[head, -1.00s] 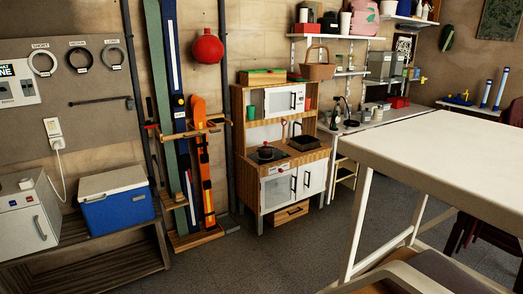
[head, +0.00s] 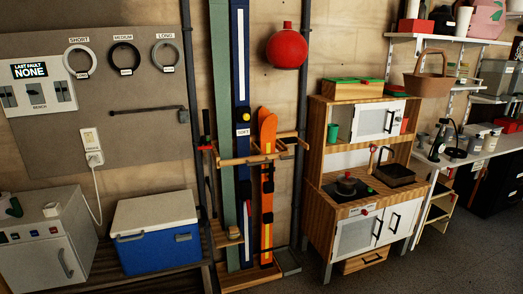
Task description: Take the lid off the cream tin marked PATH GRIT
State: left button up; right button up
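I cannot make out a cream tin marked PATH GRIT in the head view. Neither of my grippers shows in the head view. A blue cool box with a cream lid (head: 157,232) stands on a low bench at the lower left, its lid shut; no PATH GRIT marking shows on it.
A small grey-white cabinet (head: 48,243) stands left of the cool box. Skis (head: 243,130) lean in a wooden rack (head: 262,158). A toy kitchen (head: 362,180) stands right of them, with shelves (head: 440,38) beyond. Bare floor lies at the lower right.

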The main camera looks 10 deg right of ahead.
aim_at(491, 136)
jog(key=i+l+z, duration=0.15)
jog(key=i+z, duration=0.35)
jog(key=i+j+z, duration=0.1)
jog(key=i+z, duration=0.35)
jog(key=i+j+z, duration=0.35)
jog(key=i+z, duration=0.15)
jog(key=i, duration=0.15)
jog(key=i+l+z, duration=0.5)
jog(key=i, duration=0.2)
jog(key=i+z, duration=0.5)
jog(key=i, duration=0.2)
jog(key=i+j+z, duration=0.2)
jog(key=i+z, duration=0.3)
jog(key=i, duration=0.25)
jog(key=i+u, duration=0.1)
jog(key=i, duration=0.35)
jog(key=i+l+u, duration=0.15)
jog(key=i, duration=0.3)
jog(key=i+u, duration=0.1)
jog(key=i, duration=0.35)
jog(key=i+l+u, duration=0.1)
jog(key=i+l, duration=0.15)
jog(key=i, duration=0.2)
jog(key=i+l+u, duration=0.15)
jog(key=i, duration=0.3)
jog(key=i+l+u, duration=1)
jog(key=i+l, duration=0.2)
jog(key=l+u, duration=0.35)
jog(key=k, duration=0.05)
